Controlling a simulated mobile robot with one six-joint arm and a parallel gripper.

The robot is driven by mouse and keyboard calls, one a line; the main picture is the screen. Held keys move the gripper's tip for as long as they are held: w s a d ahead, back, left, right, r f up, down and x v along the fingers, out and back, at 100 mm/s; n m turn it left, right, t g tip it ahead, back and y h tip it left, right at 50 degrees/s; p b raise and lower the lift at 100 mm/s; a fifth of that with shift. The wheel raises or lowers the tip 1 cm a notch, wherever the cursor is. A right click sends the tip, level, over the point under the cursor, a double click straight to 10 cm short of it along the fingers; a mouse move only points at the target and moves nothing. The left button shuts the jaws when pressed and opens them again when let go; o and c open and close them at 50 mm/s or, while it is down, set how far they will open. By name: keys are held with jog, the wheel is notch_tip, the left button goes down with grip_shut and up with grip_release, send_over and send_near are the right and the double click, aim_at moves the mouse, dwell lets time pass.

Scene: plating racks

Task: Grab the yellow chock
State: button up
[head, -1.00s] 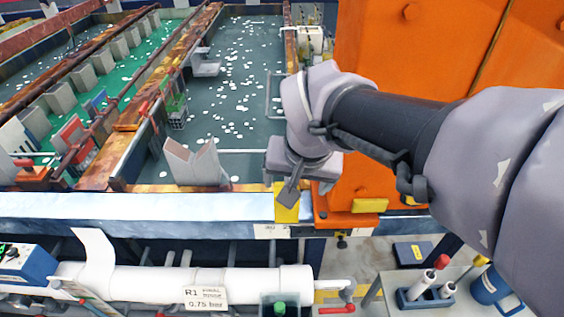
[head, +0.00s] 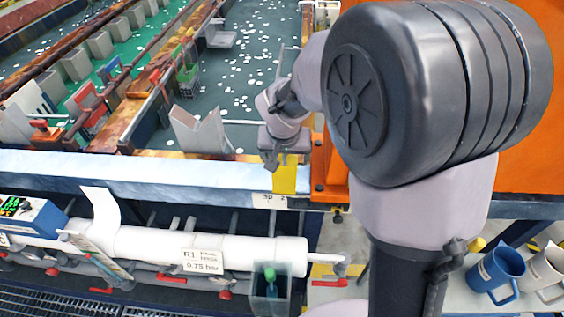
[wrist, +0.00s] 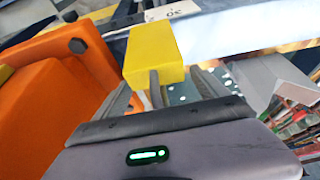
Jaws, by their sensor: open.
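The yellow chock (head: 285,177) is a small block on the pale blue front ledge of the tank, beside the orange frame. In the wrist view the chock (wrist: 150,50) lies just beyond the fingertips, with its near face toward my gripper (wrist: 160,84). In the head view my gripper (head: 270,160) is at the upper left of the chock, overlapping its edge. The jaws are open and hold nothing. Finger parts show below and to the right of the chock; I cannot tell whether any touches it.
The orange frame (head: 318,160) stands close to the right of the chock. A pale V-shaped piece (head: 200,132) stands to the left, beyond the ledge (head: 140,170). A white pipe (head: 210,248) runs below. Mugs (head: 497,270) stand at the lower right.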

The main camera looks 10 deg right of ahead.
jog(key=shift+w+d+f, duration=0.1)
jog(key=shift+w+f, duration=0.15)
jog(key=shift+f, duration=0.4)
jog(key=shift+r, duration=0.15)
jog(key=shift+c, duration=0.2)
jog(key=shift+s, duration=0.1)
jog(key=c, duration=0.3)
grip_shut()
jog(key=shift+r, duration=0.1)
